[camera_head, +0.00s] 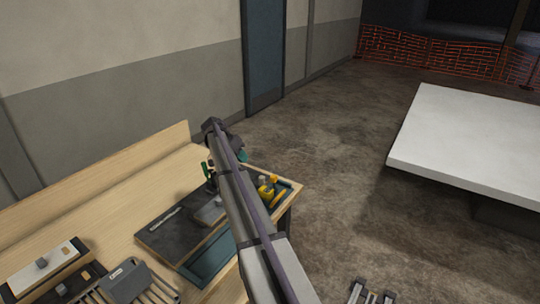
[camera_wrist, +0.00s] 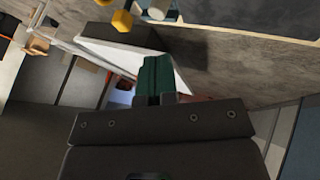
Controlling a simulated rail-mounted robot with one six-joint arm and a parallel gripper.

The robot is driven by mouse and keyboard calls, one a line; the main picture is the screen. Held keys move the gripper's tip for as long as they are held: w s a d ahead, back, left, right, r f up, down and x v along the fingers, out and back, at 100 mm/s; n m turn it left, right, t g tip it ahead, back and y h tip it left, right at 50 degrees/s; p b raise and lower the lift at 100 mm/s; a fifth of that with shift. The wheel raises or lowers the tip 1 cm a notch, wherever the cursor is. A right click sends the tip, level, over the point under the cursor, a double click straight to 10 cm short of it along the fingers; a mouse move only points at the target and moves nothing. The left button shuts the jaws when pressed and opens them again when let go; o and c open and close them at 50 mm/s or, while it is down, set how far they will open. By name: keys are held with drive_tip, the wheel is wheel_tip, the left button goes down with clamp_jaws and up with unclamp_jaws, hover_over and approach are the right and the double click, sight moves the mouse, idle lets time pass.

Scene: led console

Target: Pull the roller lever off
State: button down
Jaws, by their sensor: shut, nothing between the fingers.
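My gripper shows in the wrist view as two dark green fingers (camera_wrist: 157,75) closed together with nothing between them. In the head view only a teal bit of my gripper (camera_head: 242,155) shows beside the wrist, above the far end of the bench. Yellow parts (camera_head: 267,188) stand on the bench just right of my arm. Yellow parts (camera_wrist: 122,21) also show at the top edge of the wrist view, apart from the fingers. I cannot tell which part is the roller lever; my arm hides some of the bench.
A dark panel (camera_head: 165,236) and a teal tray (camera_head: 207,265) lie on the wooden bench (camera_head: 120,195). Grey switch boxes (camera_head: 124,282) stand at the lower left. A green upright part (camera_head: 205,171) is left of my arm. A white table (camera_head: 470,135) stands right, across open floor.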

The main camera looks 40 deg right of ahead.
drive_tip(key=b+x, duration=0.2)
drive_tip(key=x, duration=0.1)
drive_tip(key=b+x, duration=0.6)
drive_tip(key=shift+s+a+f, duration=0.1)
drive_tip(key=shift+a+f, duration=0.1)
drive_tip(key=s, duration=0.1)
drive_tip(key=s+d, duration=0.1)
drive_tip(key=s, duration=0.2)
drive_tip(key=shift+d+r, duration=0.35)
drive_tip(key=shift+r, duration=0.05)
drive_tip(key=shift+d+f, duration=0.1)
